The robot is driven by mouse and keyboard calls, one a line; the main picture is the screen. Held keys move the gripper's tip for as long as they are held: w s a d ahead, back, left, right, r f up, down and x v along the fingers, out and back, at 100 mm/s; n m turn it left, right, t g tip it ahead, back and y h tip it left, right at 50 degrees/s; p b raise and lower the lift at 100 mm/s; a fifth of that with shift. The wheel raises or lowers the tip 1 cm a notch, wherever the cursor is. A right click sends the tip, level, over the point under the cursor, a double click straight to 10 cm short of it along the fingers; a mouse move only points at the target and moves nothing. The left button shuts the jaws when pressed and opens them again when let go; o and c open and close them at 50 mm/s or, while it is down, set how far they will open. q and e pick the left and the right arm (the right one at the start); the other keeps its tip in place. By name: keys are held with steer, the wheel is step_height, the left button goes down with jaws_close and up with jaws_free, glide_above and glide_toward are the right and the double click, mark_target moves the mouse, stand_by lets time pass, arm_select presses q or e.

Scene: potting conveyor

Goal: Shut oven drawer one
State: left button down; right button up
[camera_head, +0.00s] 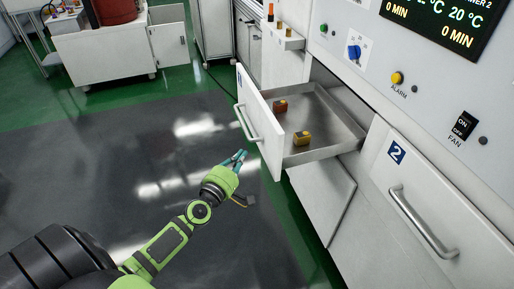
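Oven drawer one (260,122) is pulled out from the white oven front. Its front panel has a silver bar handle (246,124) and a blue label near the top corner. Its metal tray (325,105) shows, with a red-brown block (280,105) and a yellow block (302,138) in it. My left gripper (238,158), with teal fingers on a green wrist, is in front of the drawer panel, just below the handle in the picture. Its fingers look close together, but whether they are shut is too small to tell. My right gripper is out of view.
Drawer two (425,200), with a silver handle, is shut to the right. Above are a panel with knobs, a fan switch (463,126) and a temperature display (440,20). A white cabinet (115,50) stands at the back left. The dark floor left of the drawer is clear.

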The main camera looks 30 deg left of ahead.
arm_select(q)
steer(key=w, duration=0.1)
steer(key=w+d, duration=0.1)
steer(key=w, duration=0.3)
steer(key=shift+d, duration=0.35)
steer(key=shift+w+d, duration=0.3)
steer(key=shift+w, duration=0.05)
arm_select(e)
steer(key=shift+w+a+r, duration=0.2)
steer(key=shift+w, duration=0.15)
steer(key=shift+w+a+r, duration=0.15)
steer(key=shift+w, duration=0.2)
arm_select(q)
steer(key=shift+d+p, duration=0.1)
steer(key=shift+p, duration=0.2)
